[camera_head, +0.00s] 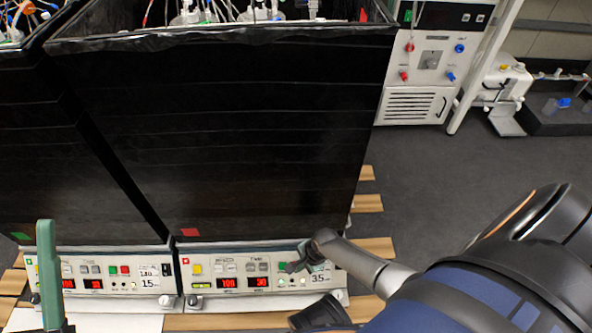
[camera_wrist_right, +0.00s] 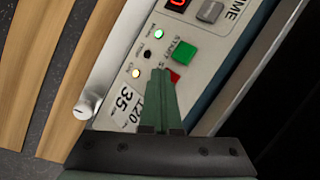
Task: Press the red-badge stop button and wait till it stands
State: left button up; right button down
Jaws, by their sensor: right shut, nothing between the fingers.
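The red badge (camera_head: 189,232) is on the black cover above the right-hand control panel (camera_head: 205,282). That panel's red displays (camera_head: 228,282) are lit. In the right wrist view, the red stop button (camera_wrist_right: 174,76) sits beside the green start button (camera_wrist_right: 185,50) and is partly hidden by my fingertips. My right gripper (camera_wrist_right: 160,72) is shut and empty, its tips at or just in front of the red button; contact cannot be told. In the head view my right gripper (camera_head: 293,267) is at the panel's right half. A green finger of my left gripper (camera_head: 45,225) stands upright at lower left.
A second panel (camera_head: 105,283) with a green badge (camera_head: 20,236) above it stands to the left. Lit indicator lamps (camera_wrist_right: 158,34) are beside the buttons. A white cabinet (camera_head: 425,65) stands at the back right. Grey floor (camera_head: 430,170) is clear on the right.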

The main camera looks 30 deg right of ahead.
jog(key=shift+r, duration=0.1)
jog(key=shift+s+a+r+p, duration=0.3)
jog(key=shift+s+r+p, duration=0.2)
jog(key=shift+p, duration=0.5)
jog(key=s+a+r+p, duration=0.1)
jog(key=p, duration=0.1)
jog(key=s+a+r+p, duration=0.1)
jog(key=s+r+p, duration=0.1)
jog(key=p, duration=0.1)
jog(key=shift+s+r, duration=0.1)
jog(key=shift+s, duration=0.05)
dwell(0.6)
